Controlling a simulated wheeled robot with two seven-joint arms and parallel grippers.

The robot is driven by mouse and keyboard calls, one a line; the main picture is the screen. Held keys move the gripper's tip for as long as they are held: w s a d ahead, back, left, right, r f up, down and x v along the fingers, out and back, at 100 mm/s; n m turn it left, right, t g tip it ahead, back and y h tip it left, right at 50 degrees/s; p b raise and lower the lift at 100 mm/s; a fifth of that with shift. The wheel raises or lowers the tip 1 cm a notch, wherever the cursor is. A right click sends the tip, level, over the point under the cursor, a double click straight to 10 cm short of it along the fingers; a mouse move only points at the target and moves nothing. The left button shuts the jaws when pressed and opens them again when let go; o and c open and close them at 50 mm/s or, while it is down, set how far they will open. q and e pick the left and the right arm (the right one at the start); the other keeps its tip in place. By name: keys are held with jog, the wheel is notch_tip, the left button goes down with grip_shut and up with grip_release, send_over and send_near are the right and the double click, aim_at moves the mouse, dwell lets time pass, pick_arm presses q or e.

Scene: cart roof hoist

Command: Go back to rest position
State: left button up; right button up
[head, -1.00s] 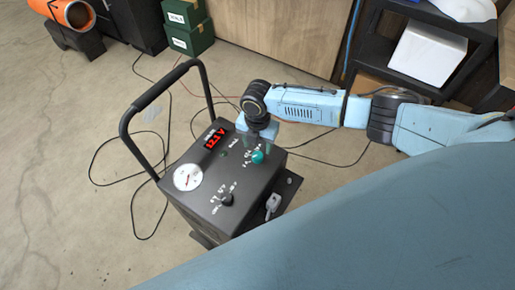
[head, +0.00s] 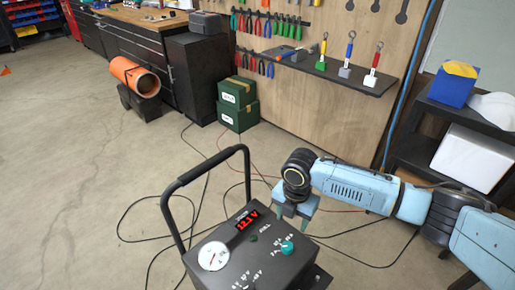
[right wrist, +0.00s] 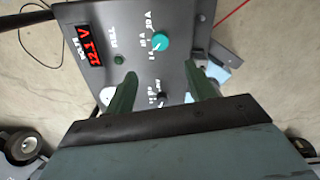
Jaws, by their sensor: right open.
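My right gripper (head: 296,208) is above the dark cart (head: 258,262) in the head view, near its teal knob (head: 287,247). In the right wrist view its two green fingers (right wrist: 160,92) are apart with nothing between them. The display reads about 12.1 V. A round white gauge (head: 213,257) shows on the panel in the head view. My left gripper is in neither current view.
Black cables (head: 140,225) lie on the floor around the cart. Green boxes (head: 237,104) stand by the pegboard wall (head: 330,110). An orange pipe (head: 134,76) lies at the back left. A dark shelf (head: 405,128) stands at the right. The left floor is mostly clear.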

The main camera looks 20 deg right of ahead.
jog(key=s+a+f+m+t+y, duration=0.1)
jog(key=s+a+m+y, duration=0.2)
jog(key=s+a+m, duration=0.65)
jog(key=s+d+r+m+t+h, duration=0.3)
jog(key=s+d+m, duration=0.7)
jog(key=s+m, duration=0.45)
notch_tip(320, 180, down, 24)
jog(key=s+g, duration=0.1)
jog(key=g, duration=0.1)
jog(key=s+d+f+g, duration=0.1)
jog(key=s+d+f, duration=0.1)
jog(key=s+f, duration=1.3)
jog(key=shift+s+d+f, duration=0.25)
jog(key=shift+s+f, duration=0.05)
jog(key=shift+s, duration=0.25)
jog(key=shift+s+f, duration=0.1)
jog(key=shift+s, duration=0.25)
jog(key=shift+c, duration=0.3)
